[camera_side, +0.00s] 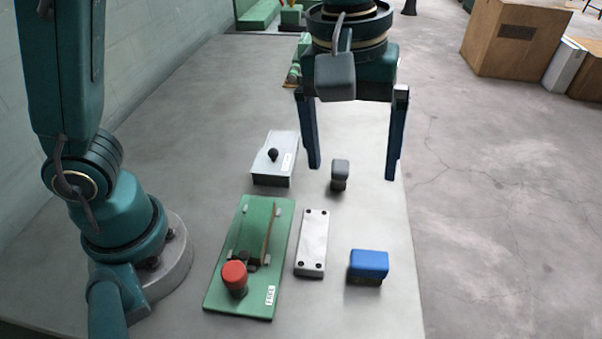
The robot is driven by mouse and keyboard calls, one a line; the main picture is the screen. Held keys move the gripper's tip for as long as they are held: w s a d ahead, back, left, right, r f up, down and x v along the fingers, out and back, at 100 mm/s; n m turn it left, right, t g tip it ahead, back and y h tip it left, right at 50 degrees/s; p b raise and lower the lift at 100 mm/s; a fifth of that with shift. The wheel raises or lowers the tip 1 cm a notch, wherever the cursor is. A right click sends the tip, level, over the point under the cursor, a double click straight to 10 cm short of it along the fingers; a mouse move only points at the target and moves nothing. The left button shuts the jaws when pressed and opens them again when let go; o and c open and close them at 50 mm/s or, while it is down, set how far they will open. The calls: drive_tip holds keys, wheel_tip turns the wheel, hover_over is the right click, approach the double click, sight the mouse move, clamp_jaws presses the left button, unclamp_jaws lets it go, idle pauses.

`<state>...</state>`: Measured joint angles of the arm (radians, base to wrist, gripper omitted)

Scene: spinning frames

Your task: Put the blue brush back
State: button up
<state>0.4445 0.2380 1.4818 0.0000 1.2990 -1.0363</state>
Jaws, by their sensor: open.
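The blue brush (369,262) has a blue block top and a darker underside. It stands on the table (385,310) near its right edge, at the front right of the work area. My gripper (352,173) points down above the table, farther back than the brush. Its two fingers are wide apart and nothing shows held between them. A small grey block with a dark lower part (340,170) shows between the fingers in this view. I cannot tell how high the fingertips are above it.
A pale plate with dark holes (312,243) lies left of the brush. Left of it is a green board (221,287) with a red knob (234,274). A grey box with a black knob (275,156) sits behind. Cardboard boxes (515,38) stand on the floor at back right.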

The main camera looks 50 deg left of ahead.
drive_tip(key=s+a+f+m+t, duration=0.1)
drive_tip(key=s+a+m+t, duration=0.3)
drive_tip(key=s+a, duration=0.5)
drive_tip(key=a+m, duration=0.2)
drive_tip(key=a, duration=0.1)
drive_tip(key=shift+s+a+f+m+y, duration=0.2)
drive_tip(key=shift+f+m+y, duration=0.1)
drive_tip(key=shift+m, duration=0.1)
